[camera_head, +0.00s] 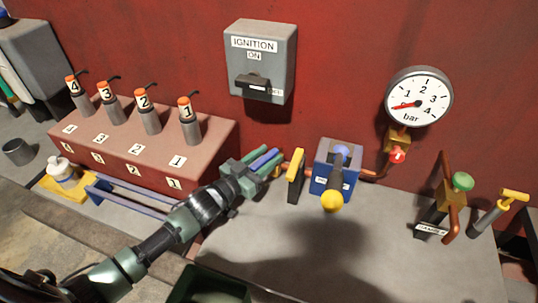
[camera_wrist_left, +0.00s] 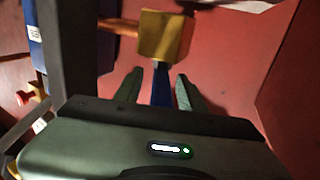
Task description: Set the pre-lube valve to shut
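The pre-lube valve appears to be the brass block (camera_wrist_left: 165,35) on a copper pipe, with a blue lever (camera_wrist_left: 160,85) that points toward my wrist camera. In the head view the blue lever (camera_head: 264,158) lies at my left gripper (camera_head: 262,163), and the valve body is mostly hidden behind the gripper and a yellow-topped post. My left gripper (camera_wrist_left: 158,90) has its two green fingers on either side of the lever. Gaps show between the lever and both fingers, so it is open around it. No position label is readable. My right gripper is out of view.
A blue box (camera_head: 323,180) with a yellow-knobbed lever (camera_head: 332,201) stands right of the yellow-topped dark post (camera_head: 295,175). A pressure gauge (camera_head: 419,97), an ignition box (camera_head: 260,61) and several numbered plugs on a red block (camera_head: 150,160) are around.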

